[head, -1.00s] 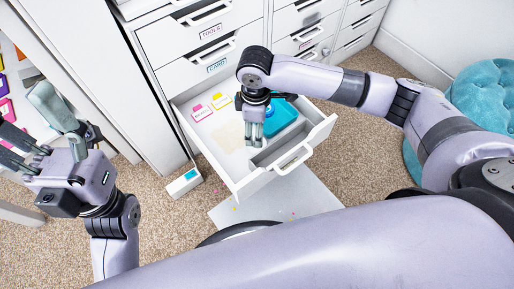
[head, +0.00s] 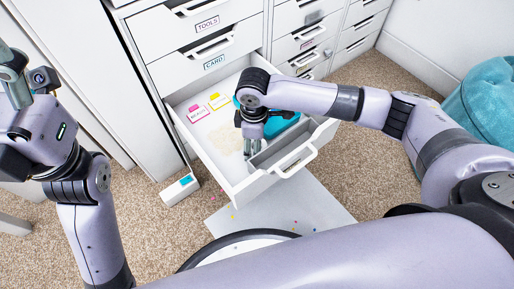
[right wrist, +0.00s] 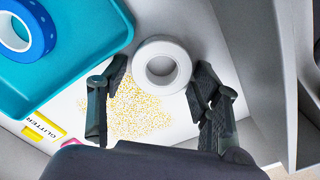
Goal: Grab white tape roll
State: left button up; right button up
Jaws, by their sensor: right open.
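In the right wrist view the white tape roll (right wrist: 139,66) lies flat on the drawer floor, its hole facing up. My right gripper (right wrist: 158,95) is open, its two fingers at the left and right of the roll's near side, with nothing held. In the head view the right gripper (head: 251,147) points down into the open drawer (head: 233,188) and the roll cannot be made out there. My left gripper (head: 12,112) is at the left edge of the head view, fingers spread and partly cut off, away from the drawer.
A teal tray (right wrist: 75,75) with a blue tape roll (right wrist: 38,42) lies beside the white roll. Gold glitter (right wrist: 137,110) is scattered on the drawer floor. A grey divider wall (right wrist: 245,50) stands close on the right.

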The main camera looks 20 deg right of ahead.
jog(key=shift+c, duration=0.2)
jog(key=c, duration=0.6)
jog(key=shift+o, duration=0.2)
jog(key=shift+r, duration=0.1)
